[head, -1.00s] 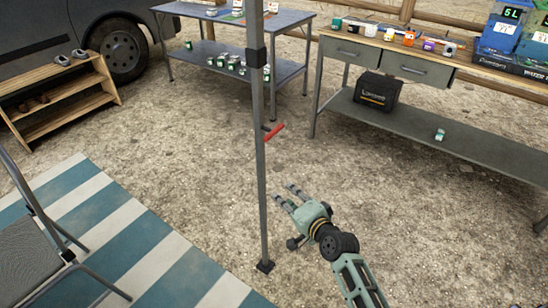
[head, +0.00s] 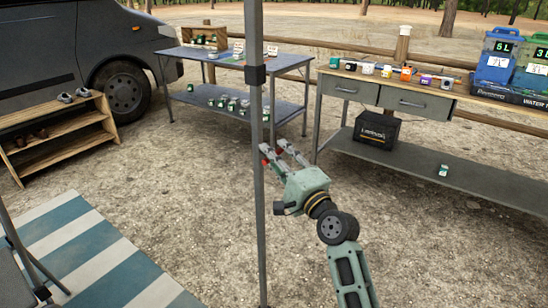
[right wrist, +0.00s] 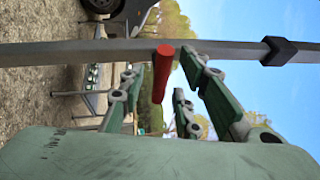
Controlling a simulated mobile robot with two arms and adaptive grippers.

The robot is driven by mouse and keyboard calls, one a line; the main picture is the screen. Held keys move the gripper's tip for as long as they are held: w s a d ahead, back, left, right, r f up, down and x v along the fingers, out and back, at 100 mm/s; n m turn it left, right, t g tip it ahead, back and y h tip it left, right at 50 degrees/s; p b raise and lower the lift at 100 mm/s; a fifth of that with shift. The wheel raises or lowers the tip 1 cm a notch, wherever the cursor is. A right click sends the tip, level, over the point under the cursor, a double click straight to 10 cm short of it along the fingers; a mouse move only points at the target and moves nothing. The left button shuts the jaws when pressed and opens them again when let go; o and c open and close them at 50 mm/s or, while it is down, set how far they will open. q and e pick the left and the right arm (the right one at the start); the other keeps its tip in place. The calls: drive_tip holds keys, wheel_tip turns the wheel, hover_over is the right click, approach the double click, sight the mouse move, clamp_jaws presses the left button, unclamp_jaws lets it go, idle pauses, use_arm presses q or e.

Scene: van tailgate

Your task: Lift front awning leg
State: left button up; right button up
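The front awning leg (head: 257,205) is a thin grey upright pole with a dark collar (head: 255,74). In the right wrist view the leg (right wrist: 210,53) runs across sideways, and its red handle (right wrist: 162,72) sticks out towards my gripper. My right gripper (head: 273,150) is at the leg, at the handle's height. In the right wrist view its fingers (right wrist: 165,95) are spread apart, with the red handle between them and not clamped. In the head view the fingers hide most of the handle. My left gripper is out of view.
A blue-grey table (head: 235,61) with small items stands behind the leg. A workbench (head: 440,165) with drawers stands at the right. A wooden shoe rack (head: 60,145) and striped mat (head: 95,265) lie left. Open gravel surrounds the leg.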

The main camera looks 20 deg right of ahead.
drive_tip(key=shift+w+a, duration=0.15)
drive_tip(key=shift+w, duration=0.25)
drive_tip(key=shift+c, duration=0.5)
drive_tip(key=shift+r, duration=0.1)
clamp_jaws()
